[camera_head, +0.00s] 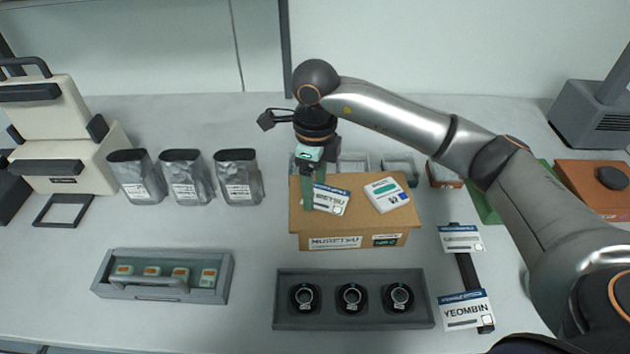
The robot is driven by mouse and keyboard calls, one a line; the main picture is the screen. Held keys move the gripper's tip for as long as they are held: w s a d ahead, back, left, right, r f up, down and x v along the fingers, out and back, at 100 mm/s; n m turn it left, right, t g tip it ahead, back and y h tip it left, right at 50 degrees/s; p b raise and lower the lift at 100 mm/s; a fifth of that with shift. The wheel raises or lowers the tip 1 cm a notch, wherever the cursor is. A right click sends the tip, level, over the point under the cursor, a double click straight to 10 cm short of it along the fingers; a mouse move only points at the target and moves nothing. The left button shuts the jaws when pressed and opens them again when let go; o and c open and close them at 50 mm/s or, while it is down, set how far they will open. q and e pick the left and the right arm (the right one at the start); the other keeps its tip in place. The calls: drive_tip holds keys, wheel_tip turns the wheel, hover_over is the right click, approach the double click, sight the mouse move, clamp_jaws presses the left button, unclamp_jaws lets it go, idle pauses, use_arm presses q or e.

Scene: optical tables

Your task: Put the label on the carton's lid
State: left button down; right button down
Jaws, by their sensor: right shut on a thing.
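The brown carton (355,222) stands closed near the middle of the table, with a white front label reading roughly "MURETSU". My right gripper (314,190) reaches down over the left part of its lid. It is shut on a white label with a blue strip (331,201), whose text is partly hidden by the fingers. I cannot tell whether this label touches the lid. My left gripper is not in view.
Right of the carton, a dark strip (467,270) carries two labels, the lower reading "YEOMBIN". In front are a grey tray (353,324) with three dark round parts and a grey box (225,275) of small items. Three silver pouches (186,178) stand left. Small grey bins are partly hidden behind the carton.

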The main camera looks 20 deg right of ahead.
sight(315, 194)
drive_tip(key=shift+f+b, duration=0.3)
drive_tip(key=shift+b, duration=0.05)
drive_tip(key=shift+c, duration=1.4)
unclamp_jaws()
drive_tip(key=shift+o, duration=1.4)
drive_tip(key=shift+s, duration=0.1)
drive_tip(key=shift+a+f, duration=0.1)
wheel_tip(315, 194, up, 13)
drive_tip(key=shift+p, duration=0.3)
